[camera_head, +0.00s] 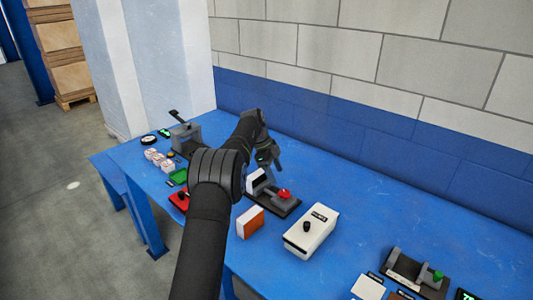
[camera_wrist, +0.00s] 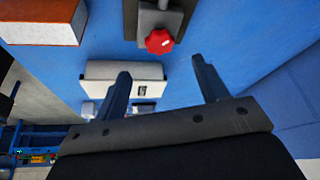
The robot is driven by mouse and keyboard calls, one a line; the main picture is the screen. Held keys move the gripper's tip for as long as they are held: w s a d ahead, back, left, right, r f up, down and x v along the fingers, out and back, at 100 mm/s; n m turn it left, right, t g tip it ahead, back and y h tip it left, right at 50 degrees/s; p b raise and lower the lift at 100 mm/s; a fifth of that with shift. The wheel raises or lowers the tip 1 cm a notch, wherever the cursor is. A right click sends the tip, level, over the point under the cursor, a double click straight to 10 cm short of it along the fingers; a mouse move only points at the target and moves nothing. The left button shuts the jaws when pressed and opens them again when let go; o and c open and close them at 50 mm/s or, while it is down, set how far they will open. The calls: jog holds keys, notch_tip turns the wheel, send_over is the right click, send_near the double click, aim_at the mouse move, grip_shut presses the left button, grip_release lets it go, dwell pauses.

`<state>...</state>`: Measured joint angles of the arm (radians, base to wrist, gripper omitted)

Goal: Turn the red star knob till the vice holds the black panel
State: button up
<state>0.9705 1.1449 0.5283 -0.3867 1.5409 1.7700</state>
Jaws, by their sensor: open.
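The red star knob (camera_head: 284,194) sits on the grey vice (camera_head: 271,200), which stands on a dark base on the blue bench. In the wrist view the knob (camera_wrist: 159,41) is beyond my fingertips, at the upper middle, with nothing gripping it. The vice body (camera_wrist: 158,18) is partly cut off by the top edge there. My gripper (camera_head: 272,163) is above and behind the vice. In the wrist view its two fingers (camera_wrist: 161,68) are apart with nothing between them. I cannot make out a black panel in either view.
A white block (camera_head: 256,180) stands beside the vice. An orange-and-white block (camera_head: 250,222) and a white box with a black knob (camera_head: 312,232) stand in front. A green-knobbed device (camera_head: 415,270) is at the lower right. A wall runs behind the bench (camera_head: 375,215).

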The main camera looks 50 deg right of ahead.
aim_at(284, 192)
jog(key=v, duration=0.9)
dwell(0.3)
jog(key=x, duration=1.7)
jog(key=shift+s, duration=0.1)
